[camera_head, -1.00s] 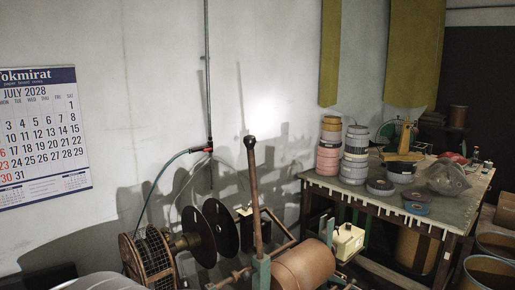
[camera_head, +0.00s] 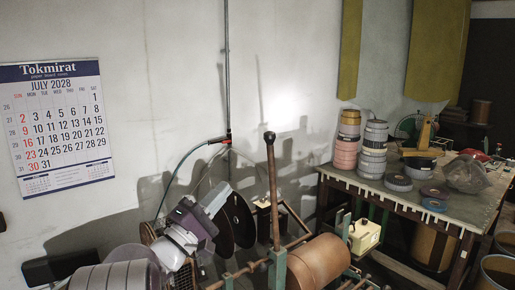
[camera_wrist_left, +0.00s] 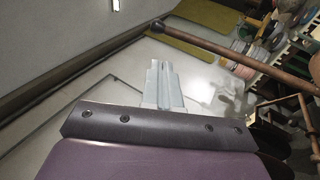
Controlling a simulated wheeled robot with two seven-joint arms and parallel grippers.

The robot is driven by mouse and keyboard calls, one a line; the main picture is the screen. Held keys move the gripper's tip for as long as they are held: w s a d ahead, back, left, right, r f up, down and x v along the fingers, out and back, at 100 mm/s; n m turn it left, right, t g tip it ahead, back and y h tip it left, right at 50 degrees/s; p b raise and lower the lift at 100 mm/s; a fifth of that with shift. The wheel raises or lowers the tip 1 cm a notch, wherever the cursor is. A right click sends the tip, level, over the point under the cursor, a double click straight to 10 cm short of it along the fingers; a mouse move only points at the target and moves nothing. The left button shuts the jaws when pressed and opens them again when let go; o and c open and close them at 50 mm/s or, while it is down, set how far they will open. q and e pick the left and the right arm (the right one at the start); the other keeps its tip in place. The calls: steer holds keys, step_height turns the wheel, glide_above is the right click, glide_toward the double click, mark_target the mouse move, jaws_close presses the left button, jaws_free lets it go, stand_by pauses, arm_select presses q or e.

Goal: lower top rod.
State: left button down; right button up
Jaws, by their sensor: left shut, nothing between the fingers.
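A brown rod (camera_head: 273,195) with a black knob on its top end stands nearly upright on the winding machine in the head view. In the left wrist view the rod (camera_wrist_left: 205,45) runs slantwise across the upper right, its knob at the upper left end. My left gripper (camera_head: 217,196) is raised to the left of the rod, apart from it, in front of the dark discs. Its fingers (camera_wrist_left: 163,85) are shut and empty in the left wrist view. My right gripper is not in view.
A large brown roller (camera_head: 318,262) lies at the rod's foot. Dark round discs (camera_head: 236,218) stand behind my left gripper. A table (camera_head: 400,200) with stacked tape rolls (camera_head: 373,150) is to the right. A wall calendar (camera_head: 60,130) hangs at the left.

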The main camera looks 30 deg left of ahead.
arm_select(q)
steer(key=shift+d+r, duration=0.1)
steer(key=p, duration=0.8)
glide_toward(266, 140)
steer(key=x, duration=0.6)
steer(key=shift+w, duration=0.55)
